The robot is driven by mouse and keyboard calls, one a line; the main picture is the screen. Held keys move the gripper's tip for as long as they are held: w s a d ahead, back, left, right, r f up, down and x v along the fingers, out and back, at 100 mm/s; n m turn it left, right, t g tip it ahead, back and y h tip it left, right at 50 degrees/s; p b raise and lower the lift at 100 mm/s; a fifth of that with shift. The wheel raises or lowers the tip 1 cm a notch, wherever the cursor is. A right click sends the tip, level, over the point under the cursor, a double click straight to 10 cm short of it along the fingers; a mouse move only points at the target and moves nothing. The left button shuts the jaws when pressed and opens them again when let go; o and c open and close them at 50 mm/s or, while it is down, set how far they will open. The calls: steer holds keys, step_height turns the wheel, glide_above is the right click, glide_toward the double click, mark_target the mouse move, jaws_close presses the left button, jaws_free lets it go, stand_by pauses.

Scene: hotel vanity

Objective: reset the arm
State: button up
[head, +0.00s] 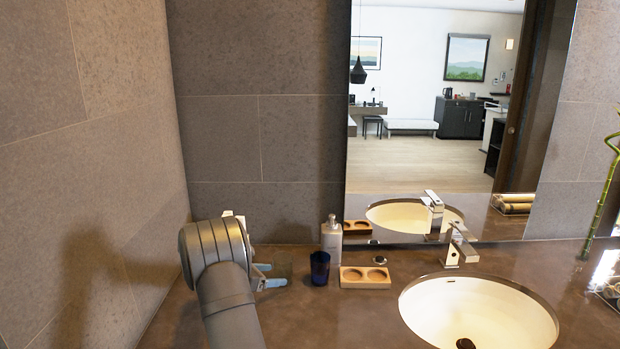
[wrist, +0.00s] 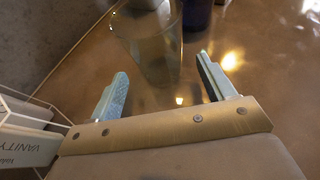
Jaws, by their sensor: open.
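My gripper (head: 269,276) is over the left part of the counter, low near its surface. Its two pale blue fingers are apart in the wrist view (wrist: 163,68), with nothing clamped between them. A clear glass (wrist: 148,40) stands just ahead of the fingertips; the wrist view does not settle whether its near edge is between them. In the head view the glass (head: 283,266) is faint, just behind the fingers. My arm hides part of the counter there.
A dark blue cup (head: 320,268) stands right of the glass, with a soap bottle (head: 331,236) behind. A wooden two-hole holder (head: 365,278) and the sink (head: 478,305) are further right. A white box (wrist: 25,146) is beside my gripper. The wall (head: 95,150) is close on the left.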

mark_target(284, 275)
steer(key=x, duration=0.5)
steer(key=shift+w+d+f, duration=0.1)
steer(key=shift+f, duration=0.15)
step_height(284, 275, up, 11)
steer(key=s+d+r+n+t+y, duration=0.1)
steer(key=s+d+n+t+y, duration=0.1)
steer(key=d, duration=0.3)
steer(key=s+d+f+n+t+y, duration=0.1)
steer(key=s, duration=0.3)
steer(key=s+d+f+n+t+y, duration=0.1)
steer(key=s+f+n+y, duration=0.1)
steer(key=s, duration=0.2)
steer(key=s+d+f+n+t+y, duration=0.1)
steer(key=s+f+n, duration=0.1)
steer(key=s, duration=0.2)
steer(key=shift+s+d+f+y, duration=0.2)
steer(key=shift+s+y, duration=0.2)
steer(key=shift+d, duration=0.35)
steer(key=shift+m+g+h, duration=0.3)
steer(key=shift+m+h, duration=0.4)
steer(key=shift+h, duration=0.2)
steer(key=w+d, duration=0.1)
steer(key=d, duration=0.2)
steer(key=w+d, duration=0.1)
steer(key=d, duration=0.2)
steer(key=w+d, duration=0.1)
steer(key=d, duration=0.2)
steer(key=shift+w+d+r, duration=0.1)
steer(key=shift+d+r, duration=0.05)
steer(key=shift+d, duration=0.1)
